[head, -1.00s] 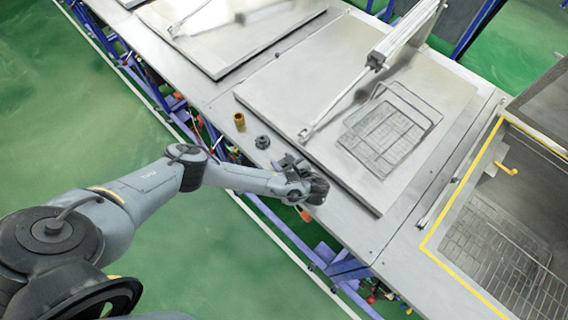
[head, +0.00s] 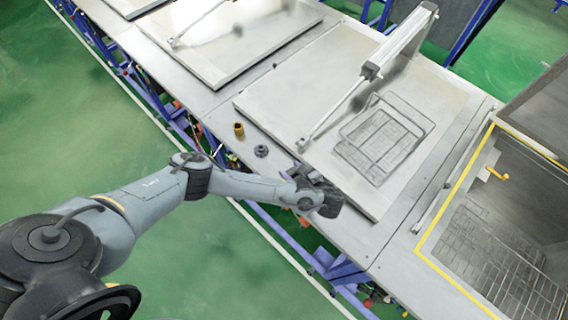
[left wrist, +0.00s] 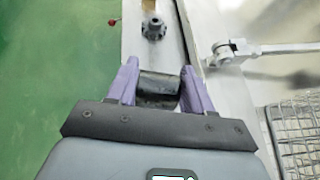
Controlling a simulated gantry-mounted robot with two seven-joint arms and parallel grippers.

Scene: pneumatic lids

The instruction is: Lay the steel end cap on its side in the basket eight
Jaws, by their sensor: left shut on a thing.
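My left gripper (head: 318,190) is over the front edge of the steel bench, left of and below the wire basket in the head view. In the left wrist view its purple fingers (left wrist: 158,72) are shut on a dark, shiny cylindrical piece, the steel end cap (left wrist: 158,88), held crosswise between them. The end cap is hidden by the gripper in the head view. A wire basket (head: 373,157) lies on the flat lid; its edge also shows in the left wrist view (left wrist: 299,128). I cannot read a number on it. My right gripper is out of view.
A dark toothed part (head: 261,151) and a brass cylinder (head: 239,129) stand on the bench front strip. A pneumatic cylinder with its rod (head: 335,112) rises over the lid (head: 290,75). At right is an open yellow-edged bath (head: 437,222) with wire racks (head: 500,262).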

